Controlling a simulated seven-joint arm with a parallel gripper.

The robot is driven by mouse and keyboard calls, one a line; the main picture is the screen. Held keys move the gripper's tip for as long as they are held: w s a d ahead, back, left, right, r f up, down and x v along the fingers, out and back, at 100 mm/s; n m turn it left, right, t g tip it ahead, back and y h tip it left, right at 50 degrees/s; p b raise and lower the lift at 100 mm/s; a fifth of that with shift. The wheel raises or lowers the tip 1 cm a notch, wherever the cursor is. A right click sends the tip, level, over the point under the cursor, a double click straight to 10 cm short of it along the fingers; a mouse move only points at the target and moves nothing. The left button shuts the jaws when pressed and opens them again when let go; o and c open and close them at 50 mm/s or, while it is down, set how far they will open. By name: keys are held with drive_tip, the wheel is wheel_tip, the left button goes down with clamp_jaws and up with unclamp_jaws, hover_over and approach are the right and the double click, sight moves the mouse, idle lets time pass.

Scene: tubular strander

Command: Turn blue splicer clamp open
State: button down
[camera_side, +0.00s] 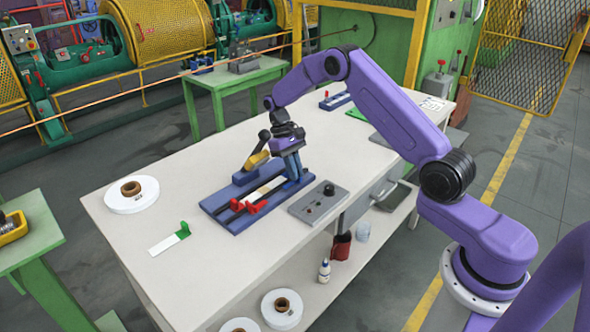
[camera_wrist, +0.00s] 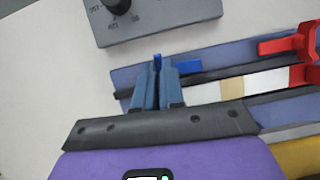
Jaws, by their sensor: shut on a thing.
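The splicer is a flat blue plate (camera_side: 228,208) on the white table, with a pale strip (camera_side: 266,190) lying along it. My gripper (camera_side: 293,170) points down over the plate's right end. In the wrist view, my gripper (camera_wrist: 158,76) is shut on the blue clamp (camera_wrist: 187,67). A blue tip shows between the fingers and a blue arm sticks out to their right; the rest is hidden by the fingers. A red clamp (camera_side: 253,207) stands at the plate's near side, and it also shows at the right in the wrist view (camera_wrist: 290,45).
A grey control box with a black knob (camera_side: 318,202) stands close to the splicer's right. A yellow handle (camera_side: 257,160) stands behind the plate. A white roll (camera_side: 132,194) and a green-ended strip (camera_side: 170,239) lie to the left, with bare table between.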

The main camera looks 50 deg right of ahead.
drive_tip(key=shift+n, duration=0.5)
drive_tip(key=c, duration=1.2)
unclamp_jaws()
drive_tip(key=shift+c, duration=0.2)
drive_tip(key=shift+r, duration=0.1)
drive_tip(key=v, duration=1.2)
drive_tip(key=shift+a, duration=0.25)
